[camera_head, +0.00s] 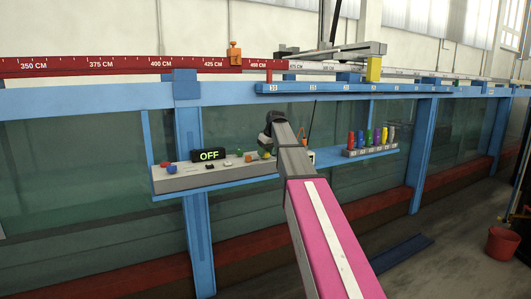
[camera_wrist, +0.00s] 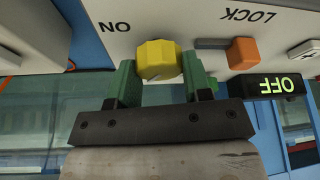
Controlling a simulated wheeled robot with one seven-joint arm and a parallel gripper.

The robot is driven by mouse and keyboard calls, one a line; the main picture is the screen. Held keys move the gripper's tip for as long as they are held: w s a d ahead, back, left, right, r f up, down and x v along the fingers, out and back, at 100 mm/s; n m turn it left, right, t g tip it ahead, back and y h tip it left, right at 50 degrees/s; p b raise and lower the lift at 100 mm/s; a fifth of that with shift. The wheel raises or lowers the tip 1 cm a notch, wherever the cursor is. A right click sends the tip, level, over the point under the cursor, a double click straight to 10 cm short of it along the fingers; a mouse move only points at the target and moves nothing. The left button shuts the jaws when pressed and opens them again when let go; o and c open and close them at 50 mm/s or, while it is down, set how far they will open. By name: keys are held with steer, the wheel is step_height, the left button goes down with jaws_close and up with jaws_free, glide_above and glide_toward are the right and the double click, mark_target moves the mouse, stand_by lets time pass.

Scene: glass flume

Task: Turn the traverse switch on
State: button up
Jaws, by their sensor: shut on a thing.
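A yellow ridged knob (camera_wrist: 158,60) sits on the light grey control panel (camera_wrist: 185,20) in the wrist view, with the word ON printed to its left. My gripper (camera_wrist: 160,70) has its two green fingers on either side of the knob and is shut on it. The display (camera_wrist: 283,86) on the panel reads OFF in green, upside down in this view. In the head view the same display (camera_head: 209,155) reads OFF on the control box (camera_head: 185,182). My arm hides part of the box's right end there, and the knob is hard to make out.
An orange lever (camera_wrist: 242,53) marked LOCK stands right of the knob. A rack (camera_head: 370,151) of coloured pieces stands on the blue shelf to the right. A blue post (camera_head: 196,235) runs below the box.

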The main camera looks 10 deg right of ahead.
steer(key=m+h, duration=0.1)
steer(key=m, duration=0.2)
steer(key=m+t+h, duration=0.1)
steer(key=m, duration=0.2)
steer(key=shift+a+m, duration=0.15)
steer(key=shift+m, duration=0.15)
steer(key=m+h, duration=0.2)
steer(key=m, duration=0.3)
steer(key=shift+m+g+h, duration=0.3)
steer(key=shift+m, duration=0.1)
steer(key=o, duration=0.9)
steer(key=shift+o, duration=0.2)
steer(key=shift+r, duration=0.15)
steer(key=v, duration=1)
steer(key=shift+s+r, duration=0.15)
steer(key=shift+r, duration=0.15)
